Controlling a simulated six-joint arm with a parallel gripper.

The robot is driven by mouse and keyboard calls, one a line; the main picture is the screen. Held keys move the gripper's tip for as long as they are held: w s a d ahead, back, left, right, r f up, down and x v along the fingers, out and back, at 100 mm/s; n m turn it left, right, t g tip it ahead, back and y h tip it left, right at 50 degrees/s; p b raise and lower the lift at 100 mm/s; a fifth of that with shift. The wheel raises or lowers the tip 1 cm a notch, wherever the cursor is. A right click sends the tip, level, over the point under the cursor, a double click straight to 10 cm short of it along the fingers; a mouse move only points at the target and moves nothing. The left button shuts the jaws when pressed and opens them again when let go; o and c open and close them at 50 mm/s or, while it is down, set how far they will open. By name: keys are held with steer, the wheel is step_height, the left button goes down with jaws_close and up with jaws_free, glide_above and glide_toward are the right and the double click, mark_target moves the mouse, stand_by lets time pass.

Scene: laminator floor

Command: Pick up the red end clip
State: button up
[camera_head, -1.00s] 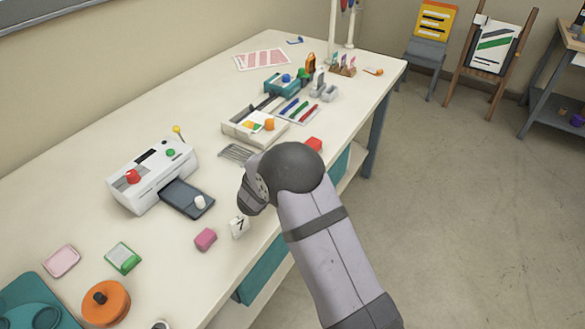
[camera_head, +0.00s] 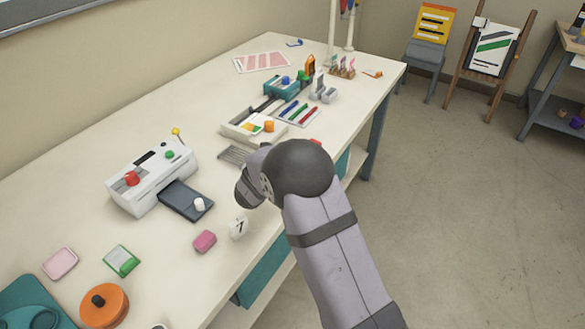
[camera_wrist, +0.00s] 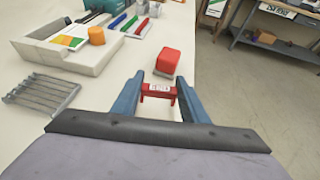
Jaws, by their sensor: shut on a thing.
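The red end clip (camera_wrist: 157,91) shows in the wrist view, a small red piece with a pale printed label on its middle. My gripper (camera_wrist: 158,88) has its two blue fingers on either side of the clip and is shut on it. I cannot tell how far the clip is above the table. In the head view, my own wrist and arm hide the fingers and the clip.
A red block (camera_wrist: 168,60) lies just beyond the fingers. A wire rack (camera_wrist: 42,92) and a white tray (camera_wrist: 75,45) with an orange knob stand left. The laminator (camera_head: 150,180), pink block (camera_head: 204,241) and number card (camera_head: 238,228) are nearer on the table (camera_head: 100,130). Its edge runs along the right.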

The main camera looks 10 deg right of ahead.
step_height(320, 180, up, 7)
steer(key=shift+f, duration=0.1)
